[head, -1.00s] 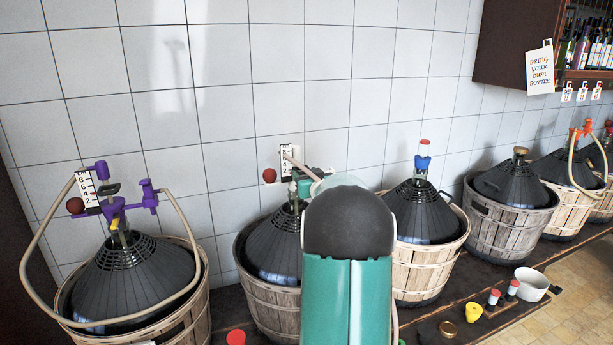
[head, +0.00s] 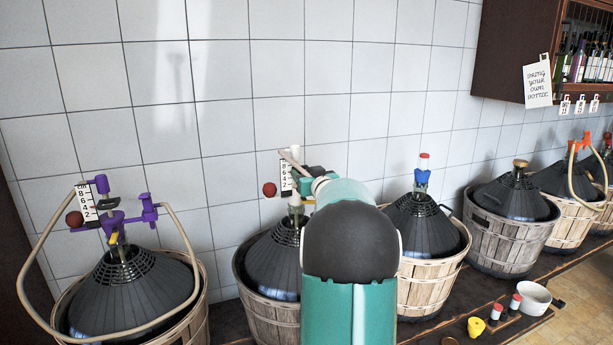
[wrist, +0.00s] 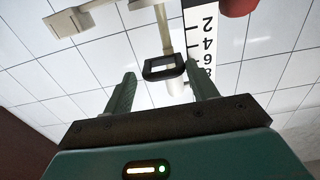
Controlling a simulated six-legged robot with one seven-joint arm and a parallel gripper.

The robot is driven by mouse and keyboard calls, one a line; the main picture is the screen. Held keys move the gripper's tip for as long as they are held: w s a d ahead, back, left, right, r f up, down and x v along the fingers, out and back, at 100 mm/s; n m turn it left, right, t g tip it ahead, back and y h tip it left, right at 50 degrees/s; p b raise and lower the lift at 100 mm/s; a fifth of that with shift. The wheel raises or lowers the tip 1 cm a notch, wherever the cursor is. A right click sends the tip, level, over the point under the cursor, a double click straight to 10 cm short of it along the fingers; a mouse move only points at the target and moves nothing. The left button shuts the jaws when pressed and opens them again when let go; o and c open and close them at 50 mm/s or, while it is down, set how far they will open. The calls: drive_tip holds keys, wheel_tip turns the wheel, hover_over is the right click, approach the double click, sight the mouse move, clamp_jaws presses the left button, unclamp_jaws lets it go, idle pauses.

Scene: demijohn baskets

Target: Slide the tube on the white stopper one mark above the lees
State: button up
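The demijohn with the white stopper (head: 296,199) stands in a basket left of centre in the head view, partly behind my arm. A pale tube (wrist: 165,32) rises from it beside a white scale card (head: 286,171) with numbers; the card also shows in the wrist view (wrist: 202,45), upside down. A black square clip (wrist: 165,67) is around the tube. My gripper (wrist: 160,73) is open, its fingers to either side of the clip in the picture. I see no firm contact, and cannot tell the exact depth. In the head view my gripper (head: 308,178) is near the stopper's top. The lees are hidden.
A red ball (head: 269,189) sits left of the card. A demijohn with a purple stopper fitting (head: 110,217) and looping hose stands at left. One with a blue stopper (head: 423,177) stands right of my arm. More baskets, a white pot (head: 534,298) and a tiled wall lie around.

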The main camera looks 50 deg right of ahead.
drive_tip(key=v, duration=1.3)
drive_tip(key=shift+s+a, duration=0.25)
